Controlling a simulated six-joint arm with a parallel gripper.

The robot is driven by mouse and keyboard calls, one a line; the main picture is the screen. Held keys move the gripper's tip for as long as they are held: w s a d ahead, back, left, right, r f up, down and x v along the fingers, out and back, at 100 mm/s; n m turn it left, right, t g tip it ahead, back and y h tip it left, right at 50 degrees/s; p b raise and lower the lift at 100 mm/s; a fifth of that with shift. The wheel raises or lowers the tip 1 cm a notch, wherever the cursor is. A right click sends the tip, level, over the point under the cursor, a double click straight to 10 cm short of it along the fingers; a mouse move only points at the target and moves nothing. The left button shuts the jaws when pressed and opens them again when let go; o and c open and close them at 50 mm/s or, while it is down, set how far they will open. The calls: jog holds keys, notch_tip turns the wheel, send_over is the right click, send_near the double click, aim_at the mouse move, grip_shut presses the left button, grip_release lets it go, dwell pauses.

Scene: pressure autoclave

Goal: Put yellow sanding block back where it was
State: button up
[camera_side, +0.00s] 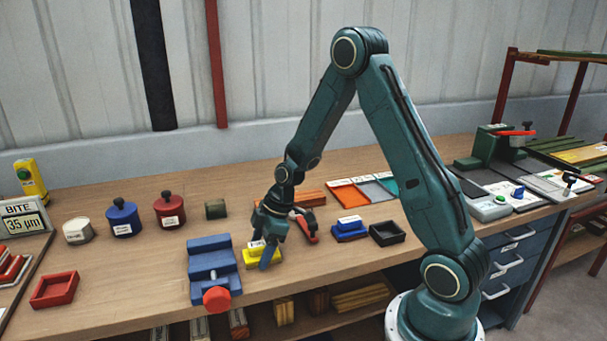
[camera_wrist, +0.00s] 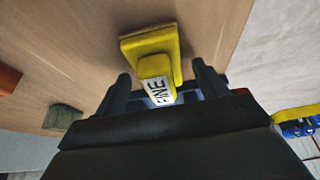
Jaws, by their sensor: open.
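The yellow sanding block (camera_side: 250,259) rests on the bench just right of the blue vise. My gripper (camera_side: 263,252) is low over it, partly hiding it in the side view. In the wrist view the block (camera_wrist: 143,47) shows a flat yellow base and a raised grip with a white label reading FINE. The grip lies between the two open fingers of my gripper (camera_wrist: 160,78), with a gap on each side. I cannot tell how far down the fingers reach along it.
The blue vise (camera_side: 210,258) with its red knob stands close on the left. A blue block (camera_side: 349,232) with a white top and a black tray (camera_side: 387,234) are to the right. A red tray (camera_side: 54,290) is far left. Jars stand behind. Bench in front of the jars is clear.

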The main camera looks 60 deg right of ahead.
jog(key=v, duration=1.2)
dwell(0.6)
jog(key=s+a+r+m+h, duration=0.2)
jog(key=s+a+r+m, duration=0.2)
jog(key=s+a+r, duration=0.4)
jog(key=s+a+r+m+t+h, duration=0.1)
jog(key=s+r+m, duration=0.4)
jog(key=s, duration=0.7)
jog(key=shift+a+r+t, duration=0.15)
jog(key=shift+a+t, duration=0.55)
jog(key=shift+w, duration=0.1)
